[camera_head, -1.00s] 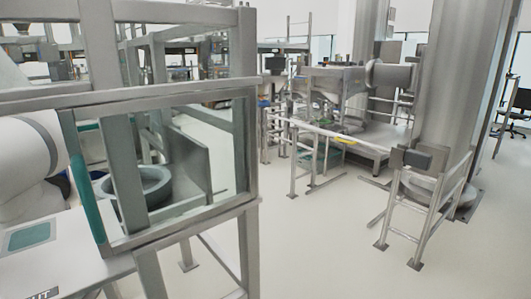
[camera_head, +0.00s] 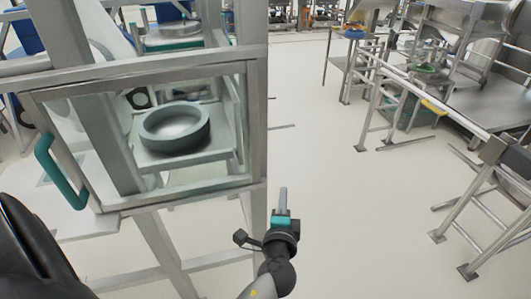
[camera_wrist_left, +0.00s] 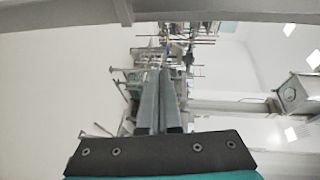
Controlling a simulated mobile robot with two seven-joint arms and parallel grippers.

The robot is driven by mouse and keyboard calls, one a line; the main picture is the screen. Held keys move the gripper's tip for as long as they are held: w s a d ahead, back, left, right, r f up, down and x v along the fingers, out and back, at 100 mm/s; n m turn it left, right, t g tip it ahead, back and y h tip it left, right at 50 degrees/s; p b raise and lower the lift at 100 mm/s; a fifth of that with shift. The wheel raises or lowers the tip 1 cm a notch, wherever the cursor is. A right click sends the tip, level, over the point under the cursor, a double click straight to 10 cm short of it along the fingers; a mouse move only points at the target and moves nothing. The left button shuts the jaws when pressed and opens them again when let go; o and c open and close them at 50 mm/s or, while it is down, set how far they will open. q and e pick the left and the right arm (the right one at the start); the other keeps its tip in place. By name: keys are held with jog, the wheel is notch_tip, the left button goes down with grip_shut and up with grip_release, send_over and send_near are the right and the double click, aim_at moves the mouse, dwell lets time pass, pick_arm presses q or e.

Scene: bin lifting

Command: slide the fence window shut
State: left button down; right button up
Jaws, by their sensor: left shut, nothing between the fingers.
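The fence window (camera_head: 190,198) is a clear pane in a grey metal frame at the left of the head view. A teal bar handle (camera_head: 60,172) stands upright, slightly tilted, on its left edge. I cannot tell how far the window is open. My left gripper (camera_head: 283,192) is just right of the window's lower right corner, apart from the handle, pointing up in the picture. Its fingers are together and empty; they also show in the left wrist view (camera_wrist_left: 160,75). The handle is not in the left wrist view. My right gripper is not in view.
A grey post (camera_head: 253,120) stands at the window's right edge. Behind the pane, a round grey bowl (camera_head: 175,127) sits on a tray. Metal railings and a platform (camera_head: 480,100) stand at the right. The light floor (camera_head: 350,220) between is clear.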

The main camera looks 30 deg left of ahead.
pick_arm(q)
notch_tip(320, 180, up, 7)
jog(key=a+t+y, duration=0.1)
jog(key=a+y, duration=0.1)
jog(key=w+a+p, duration=0.1)
jog(key=w+a, duration=0.2)
jog(key=w+a+p, duration=0.2)
jog(key=a, duration=0.2)
jog(key=shift+w+r, duration=0.1)
jog(key=shift+w, duration=0.3)
jog(key=shift+s, duration=0.1)
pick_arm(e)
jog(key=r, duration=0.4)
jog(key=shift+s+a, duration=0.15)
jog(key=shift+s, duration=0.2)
pick_arm(q)
jog(key=shift+s+a, duration=0.15)
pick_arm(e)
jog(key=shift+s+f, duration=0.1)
